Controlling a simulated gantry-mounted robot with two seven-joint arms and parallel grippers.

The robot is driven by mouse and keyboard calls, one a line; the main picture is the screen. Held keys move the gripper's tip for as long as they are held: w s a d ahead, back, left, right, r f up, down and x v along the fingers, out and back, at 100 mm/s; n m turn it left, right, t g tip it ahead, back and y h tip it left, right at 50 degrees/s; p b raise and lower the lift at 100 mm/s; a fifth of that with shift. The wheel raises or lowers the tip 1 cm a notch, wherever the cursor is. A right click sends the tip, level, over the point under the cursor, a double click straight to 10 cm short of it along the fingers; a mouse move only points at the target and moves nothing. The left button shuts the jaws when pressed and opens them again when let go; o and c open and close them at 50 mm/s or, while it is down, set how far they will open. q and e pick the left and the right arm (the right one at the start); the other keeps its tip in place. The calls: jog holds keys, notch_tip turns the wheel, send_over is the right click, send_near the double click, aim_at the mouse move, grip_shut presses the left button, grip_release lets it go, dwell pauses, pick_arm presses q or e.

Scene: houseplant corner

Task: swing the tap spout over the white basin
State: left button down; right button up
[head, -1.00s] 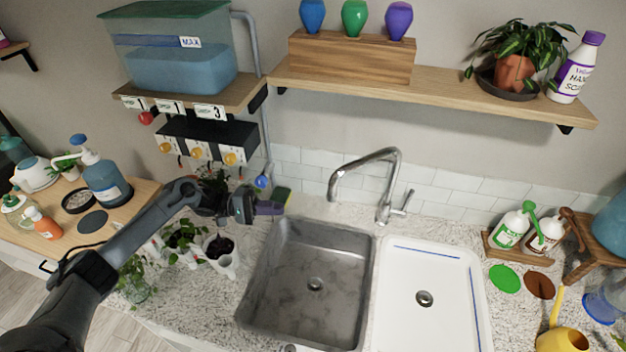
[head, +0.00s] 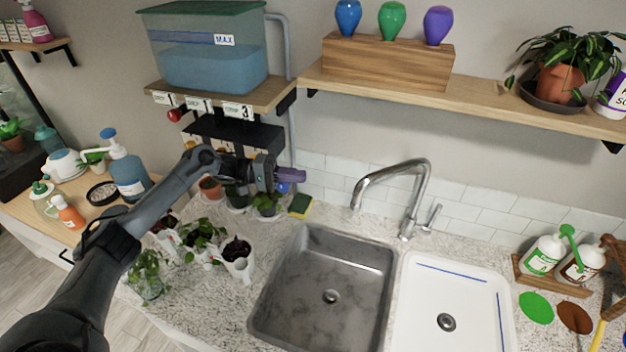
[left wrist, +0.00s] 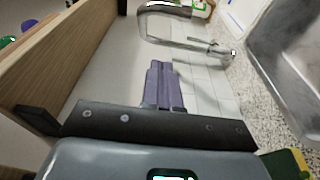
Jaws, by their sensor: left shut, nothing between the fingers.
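The chrome tap (head: 416,200) stands on the counter behind the two basins. Its curved spout points left, with its end at the back of the grey steel basin (head: 270,290), not over the white basin (head: 406,290). My left gripper (head: 292,175) has purple fingers, is shut and empty, and is left of the spout, apart from it. In the left wrist view the shut fingers (left wrist: 163,80) point toward the tap (left wrist: 165,22), whose spout and handle show beyond them. My right gripper is not in view.
A wooden shelf (head: 480,95) runs along the wall above the tap. A yellow-green sponge (head: 300,206) lies near the steel basin's back left corner. Potted seedlings (head: 238,258) stand left of it. Soap bottles (head: 545,255) stand at the right. Both basins look empty.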

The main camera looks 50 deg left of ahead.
pick_arm(q)
jog(key=s+d+p+x, duration=0.2)
jog(key=p+x, duration=0.1)
jog(key=x, duration=0.9)
jog(key=shift+s+f, duration=0.1)
jog(key=shift+s, duration=0.05)
jog(key=shift+p, duration=0.3)
